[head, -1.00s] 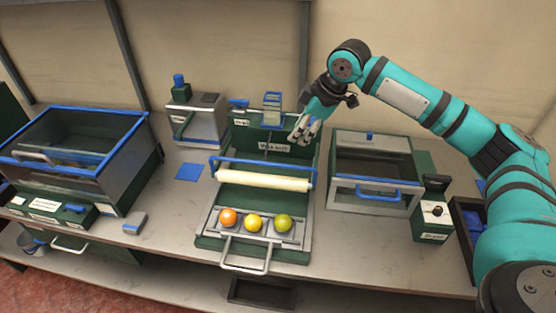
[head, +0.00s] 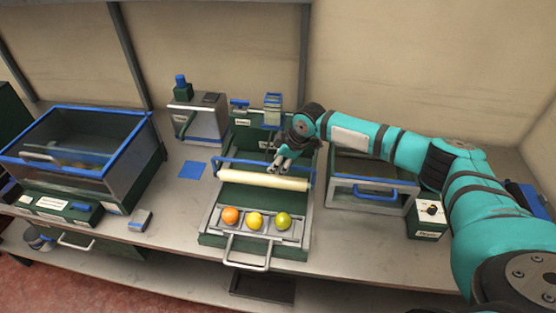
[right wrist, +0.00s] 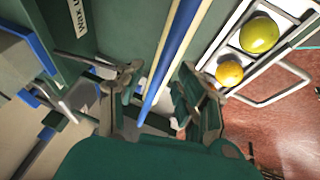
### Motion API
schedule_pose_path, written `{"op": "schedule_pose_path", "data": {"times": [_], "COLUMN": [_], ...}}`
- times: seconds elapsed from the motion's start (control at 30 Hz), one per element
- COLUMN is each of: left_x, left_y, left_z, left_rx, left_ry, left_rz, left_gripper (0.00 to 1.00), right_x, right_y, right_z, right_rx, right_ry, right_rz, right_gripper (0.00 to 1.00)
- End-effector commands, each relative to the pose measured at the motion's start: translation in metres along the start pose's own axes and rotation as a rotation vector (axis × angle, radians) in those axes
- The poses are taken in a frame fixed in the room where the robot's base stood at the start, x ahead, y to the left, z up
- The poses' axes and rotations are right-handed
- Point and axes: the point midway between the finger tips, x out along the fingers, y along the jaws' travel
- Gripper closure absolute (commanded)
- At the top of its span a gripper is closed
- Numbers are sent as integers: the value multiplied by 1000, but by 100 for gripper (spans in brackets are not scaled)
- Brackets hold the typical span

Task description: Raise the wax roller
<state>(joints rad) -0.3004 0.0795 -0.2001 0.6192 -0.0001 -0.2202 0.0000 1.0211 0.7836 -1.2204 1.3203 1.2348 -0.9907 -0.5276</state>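The wax roller (head: 262,180) is a long cream cylinder in a blue-handled frame, lying across the green wax unit (head: 210,226) just behind a tray of fruit. Its blue bar (head: 237,162) runs along the back of the roller. My right gripper (head: 281,164) is over the right part of the blue bar, pointing down. In the right wrist view, my right gripper (right wrist: 160,95) is open, with its fingers apart on either side of the line of the blue bar (right wrist: 179,55). I cannot tell whether they touch it. My left gripper is not in view.
An orange (head: 230,215), a yellow fruit (head: 254,221) and a green fruit (head: 283,220) sit in the tray. A glass-topped box with a blue handle (head: 375,193) stands to the right. A blue-edged bin (head: 110,150) stands at the left.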

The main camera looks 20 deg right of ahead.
Motion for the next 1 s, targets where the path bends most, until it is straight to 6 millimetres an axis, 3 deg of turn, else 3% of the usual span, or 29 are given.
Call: {"op": "schedule_pose_path", "data": {"times": [0.2,0.5,1.0], "left_x": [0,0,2], "left_y": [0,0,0], "left_z": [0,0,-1], "left_rx": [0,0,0], "left_ry": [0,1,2], "left_rz": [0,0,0], "left_gripper": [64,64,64], "right_x": [0,0,0], "right_y": [0,0,2], "right_z": [0,0,-2], "right_rx": [-1,-1,2], "right_ry": [0,0,1], "right_rz": [0,-1,-6], "right_gripper": [64,100,100]}}
